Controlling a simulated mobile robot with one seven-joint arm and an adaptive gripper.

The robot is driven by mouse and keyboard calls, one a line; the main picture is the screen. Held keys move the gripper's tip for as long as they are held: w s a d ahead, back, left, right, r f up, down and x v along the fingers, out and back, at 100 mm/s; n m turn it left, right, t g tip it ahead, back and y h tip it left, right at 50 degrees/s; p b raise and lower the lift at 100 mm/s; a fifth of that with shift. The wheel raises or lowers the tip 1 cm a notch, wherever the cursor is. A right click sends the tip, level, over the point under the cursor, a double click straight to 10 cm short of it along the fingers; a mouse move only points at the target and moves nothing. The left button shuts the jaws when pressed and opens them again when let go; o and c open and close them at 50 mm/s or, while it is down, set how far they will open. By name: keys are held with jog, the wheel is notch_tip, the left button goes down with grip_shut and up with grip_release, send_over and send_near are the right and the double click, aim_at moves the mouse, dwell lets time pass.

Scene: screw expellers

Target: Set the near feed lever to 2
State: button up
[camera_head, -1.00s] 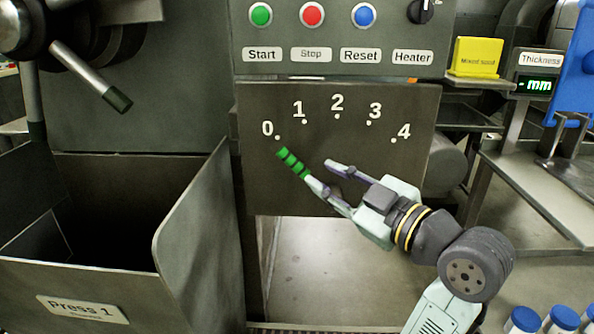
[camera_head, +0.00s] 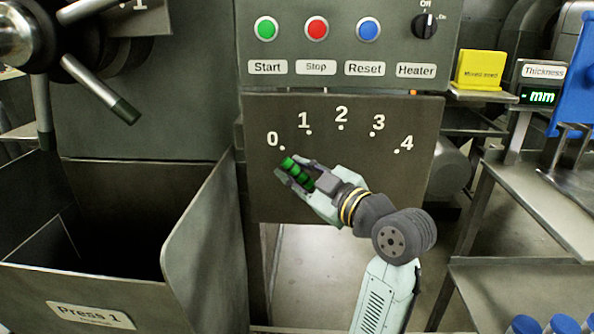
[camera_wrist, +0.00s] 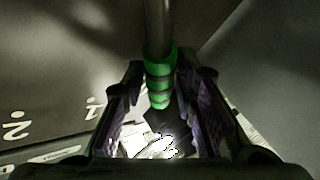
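The near feed lever (camera_head: 289,163) has a ribbed green grip and points up-left at the 0 mark of the dial plate (camera_head: 385,170), which is numbered 0 to 4. The 2 mark (camera_head: 341,114) is at the top middle of the arc. My gripper (camera_head: 297,174) has its fingers on either side of the green grip. In the wrist view, the green grip (camera_wrist: 158,76) on its metal rod sits between my two open fingers, with gaps visible beside it. The lever's pivot end is hidden by my gripper in the head view.
Above the dial is a panel with Start, Stop and Reset buttons (camera_head: 317,29) and a Heater knob (camera_head: 424,26). A metal bin labelled Press 1 (camera_head: 92,314) stands at left. Metal shelving (camera_head: 520,290) with blue-capped containers (camera_head: 565,326) is at right.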

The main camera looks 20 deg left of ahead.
jog(key=shift+c, duration=0.2)
grip_shut()
dwell(0.5)
